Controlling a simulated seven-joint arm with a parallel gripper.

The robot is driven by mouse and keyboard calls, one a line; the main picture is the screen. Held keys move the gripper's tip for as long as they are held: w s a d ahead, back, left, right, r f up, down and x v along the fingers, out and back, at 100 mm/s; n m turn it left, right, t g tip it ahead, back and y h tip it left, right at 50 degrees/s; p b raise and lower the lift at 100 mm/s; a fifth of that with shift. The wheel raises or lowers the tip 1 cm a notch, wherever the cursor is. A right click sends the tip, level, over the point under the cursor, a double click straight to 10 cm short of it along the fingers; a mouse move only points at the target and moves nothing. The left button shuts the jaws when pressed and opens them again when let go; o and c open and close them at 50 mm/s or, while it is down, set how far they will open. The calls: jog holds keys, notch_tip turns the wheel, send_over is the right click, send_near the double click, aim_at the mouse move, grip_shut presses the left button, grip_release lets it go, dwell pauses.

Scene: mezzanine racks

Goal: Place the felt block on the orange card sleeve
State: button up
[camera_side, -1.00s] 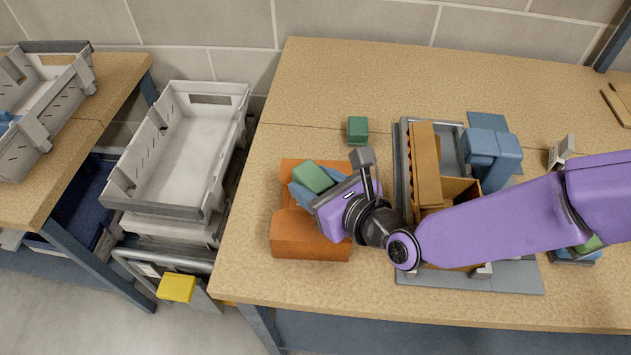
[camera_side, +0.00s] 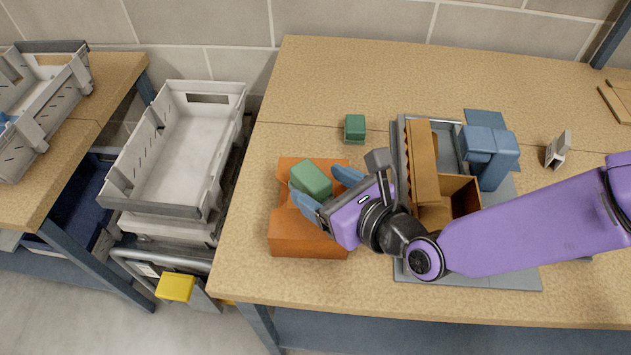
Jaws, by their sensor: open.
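The felt block, which I take to be the green block (camera_side: 312,178), sits on the orange card sleeve (camera_side: 305,238), toward its far part. The sleeve lies on the table left of centre. My gripper (camera_side: 317,184) is open, with its blue fingers spread on either side of the green block. The right finger stands clear of the block; whether the left finger touches it I cannot tell. The gripper body covers part of the sleeve's right side.
A smaller green block (camera_side: 355,127) stands behind my gripper. To the right are a brown open box (camera_side: 460,192), a grey tray and a blue item (camera_side: 490,150). A grey crate (camera_side: 182,145) stands left of the table.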

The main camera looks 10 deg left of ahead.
jog(key=shift+a+r, duration=0.1)
jog(key=shift+r, duration=3.1)
jog(key=shift+w, duration=0.1)
notch_tip(320, 180, up, 5)
jog(key=m, duration=0.4)
send_over(325, 200)
jog(key=w+d, duration=0.1)
jog(key=d, duration=0.2)
jog(key=w+d+r+m+h, duration=0.2)
jog(key=d+m, duration=0.3)
jog(key=d, duration=0.1)
jog(key=s+d+f+m+g+h, duration=0.15)
jog(key=d+m+h, duration=0.35)
jog(key=d+m, duration=0.95)
jog(key=s+d+f+m+g+h, duration=0.1)
jog(key=s+d+m+g, duration=0.3)
jog(key=s+d, duration=0.6)
jog(key=s+d+f+m+g+h, duration=0.1)
jog(key=s+d+f+m+g, duration=0.2)
jog(key=s+d, duration=0.7)
jog(key=d+f+m, duration=0.1)
jog(key=d+m, duration=0.1)
jog(key=d, duration=0.5)
jog(key=shift+d+f+g, duration=0.2)
jog(key=shift+d+g, duration=0.15)
